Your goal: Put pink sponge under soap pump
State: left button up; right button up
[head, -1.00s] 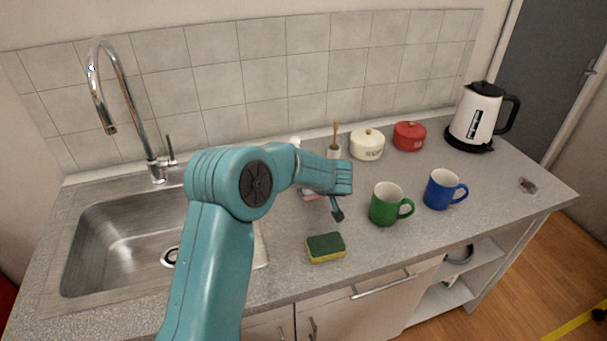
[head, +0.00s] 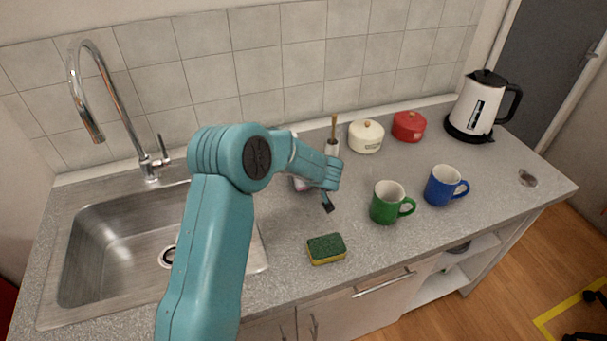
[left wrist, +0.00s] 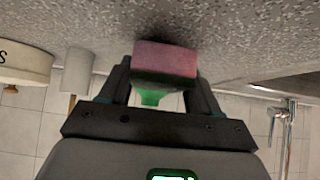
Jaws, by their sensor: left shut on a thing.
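The pink sponge (left wrist: 165,59), with a dark layer along one side, sits between the two fingers of my left gripper (left wrist: 160,85) in the left wrist view. The gripper is shut on it, close to the grey countertop.
A green-and-yellow sponge (head: 326,249) lies near the front edge. A green mug (head: 387,204) and blue mug (head: 441,186) stand right. Behind are a brush holder (head: 332,147), cream pot (head: 366,137), red pot (head: 408,127) and kettle (head: 478,105). The sink (head: 110,250) is left.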

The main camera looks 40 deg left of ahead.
pick_arm(q)
jog(key=shift+f, duration=0.6)
jog(key=shift+w+a+f, duration=0.1)
jog(key=shift+w+f, duration=0.1)
jog(key=shift+w, duration=0.05)
jog(key=shift+s+r, duration=0.1)
jog(key=shift+r, duration=0.05)
jog(key=shift+s+d, duration=0.15)
jog(key=shift+d, duration=0.05)
jog(key=shift+a+f+b, duration=0.1)
jog(key=shift+f+b, duration=0.2)
jog(key=shift+b, duration=0.3)
jog(key=o, duration=1.1)
jog(key=shift+r, duration=0.1)
pick_arm(e)
jog(key=shift+w+f, duration=0.1)
jog(key=shift+f, duration=0.4)
